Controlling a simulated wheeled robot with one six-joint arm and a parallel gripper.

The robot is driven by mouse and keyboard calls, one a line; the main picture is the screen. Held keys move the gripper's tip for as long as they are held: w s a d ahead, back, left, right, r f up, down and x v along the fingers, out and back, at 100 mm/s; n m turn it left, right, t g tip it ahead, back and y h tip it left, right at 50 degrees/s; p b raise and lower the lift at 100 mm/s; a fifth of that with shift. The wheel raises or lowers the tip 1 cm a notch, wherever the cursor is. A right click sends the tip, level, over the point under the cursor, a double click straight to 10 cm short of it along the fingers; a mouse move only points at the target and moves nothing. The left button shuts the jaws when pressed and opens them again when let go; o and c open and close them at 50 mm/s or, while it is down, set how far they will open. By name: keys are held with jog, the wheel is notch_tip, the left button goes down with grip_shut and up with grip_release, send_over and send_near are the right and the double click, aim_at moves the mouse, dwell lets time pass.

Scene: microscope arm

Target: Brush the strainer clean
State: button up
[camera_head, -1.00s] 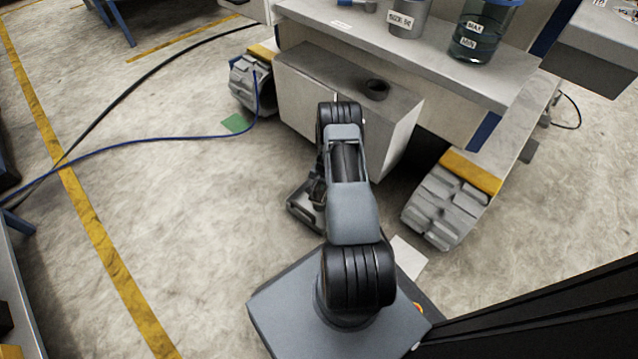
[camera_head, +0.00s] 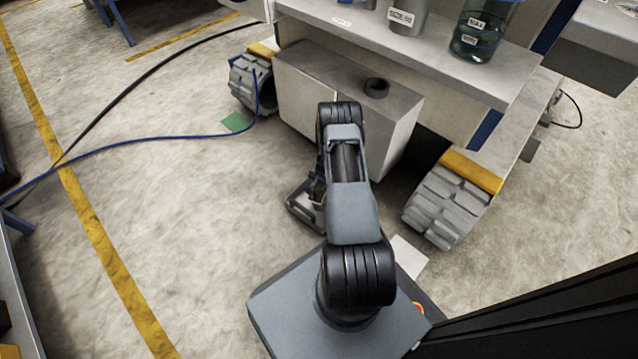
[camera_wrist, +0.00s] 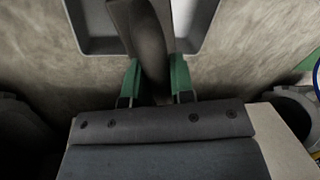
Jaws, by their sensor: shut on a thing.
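In the wrist view, my gripper (camera_wrist: 155,78) has its two green fingertips shut on a dark, rounded handle-like piece (camera_wrist: 150,35). The piece runs upward in the picture, over a grey-rimmed tray (camera_wrist: 97,46) with a pale inside. I cannot make out brush bristles. I cannot tell whether the tray is the strainer or holds it, nor whether the held piece touches it.
A pale box (camera_head: 340,95) with a dark ring (camera_head: 376,88) on top stands just beyond my arm. Behind it is a shelf (camera_head: 430,65) with a grey canister (camera_head: 406,14) and a blue labelled jar (camera_head: 483,35). Tracks (camera_head: 446,205) flank the box. The floor at left is mostly open, crossed by hoses (camera_head: 150,136).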

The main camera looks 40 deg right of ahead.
jog(key=shift+w+d, duration=0.1)
jog(key=shift+d, duration=0.05)
jog(key=shift+w+d+b, duration=0.3)
jog(key=shift+d+b, duration=0.2)
jog(key=shift+s+a+f, duration=0.1)
jog(key=shift+s+a, duration=0.35)
jog(key=shift+a, duration=0.25)
jog(key=shift+s+a, duration=0.4)
jog(key=shift+a, duration=0.25)
jog(key=shift+s, duration=0.1)
jog(key=shift+d+f, duration=0.1)
jog(key=shift+w+d+b, duration=0.6)
jog(key=shift+w+d, duration=0.2)
jog(key=shift+d, duration=0.35)
jog(key=shift+c, duration=0.3)
jog(key=shift+a, duration=0.1)
